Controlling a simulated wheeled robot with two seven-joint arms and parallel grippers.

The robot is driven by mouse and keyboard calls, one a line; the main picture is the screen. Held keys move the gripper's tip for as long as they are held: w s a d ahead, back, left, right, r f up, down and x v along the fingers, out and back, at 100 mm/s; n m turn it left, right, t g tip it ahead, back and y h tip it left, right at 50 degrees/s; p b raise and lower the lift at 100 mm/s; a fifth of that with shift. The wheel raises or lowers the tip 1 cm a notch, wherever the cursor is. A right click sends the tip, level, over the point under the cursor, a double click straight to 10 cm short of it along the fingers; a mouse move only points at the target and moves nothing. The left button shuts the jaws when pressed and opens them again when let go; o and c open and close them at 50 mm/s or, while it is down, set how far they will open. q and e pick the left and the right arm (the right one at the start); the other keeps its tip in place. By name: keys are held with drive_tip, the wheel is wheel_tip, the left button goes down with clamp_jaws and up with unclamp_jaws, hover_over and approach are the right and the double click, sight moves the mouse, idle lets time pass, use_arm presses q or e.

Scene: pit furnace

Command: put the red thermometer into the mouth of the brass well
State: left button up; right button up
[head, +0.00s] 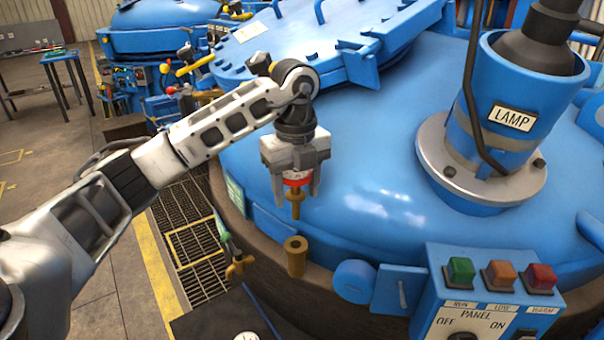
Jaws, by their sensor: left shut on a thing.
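My left gripper (295,188) comes in from the left and points down, shut on the red thermometer (297,178). The thermometer's red and white head shows between the fingers. Its brass stem (296,203) hangs down below them, close to upright. The brass well (296,256) is a short brass cylinder with a dark open mouth at its top, at the front edge of the blue furnace. The stem's lower end appears above the well's mouth, with a visible gap between them. My right gripper is not in view.
The blue furnace lid (400,185) fills the middle and right. A blue LAMP housing (515,110) rises at the right. A control panel (490,295) with green, orange and red buttons stands at the front right.

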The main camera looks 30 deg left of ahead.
sight(297, 219)
use_arm(q)
drive_tip(key=shift+f, duration=1.15)
drive_tip(key=shift+f+b, duration=0.8)
drive_tip(key=shift+f, duration=0.05)
drive_tip(key=shift+f+b, duration=0.65)
drive_tip(key=shift+f, duration=0.1)
drive_tip(key=shift+f+b, duration=0.4)
drive_tip(key=shift+f, duration=0.05)
drive_tip(key=shift+f+b, duration=1)
drive_tip(key=shift+f, duration=1.15)
drive_tip(key=shift+f+b, duration=0.1)
drive_tip(key=shift+b, duration=0.2)
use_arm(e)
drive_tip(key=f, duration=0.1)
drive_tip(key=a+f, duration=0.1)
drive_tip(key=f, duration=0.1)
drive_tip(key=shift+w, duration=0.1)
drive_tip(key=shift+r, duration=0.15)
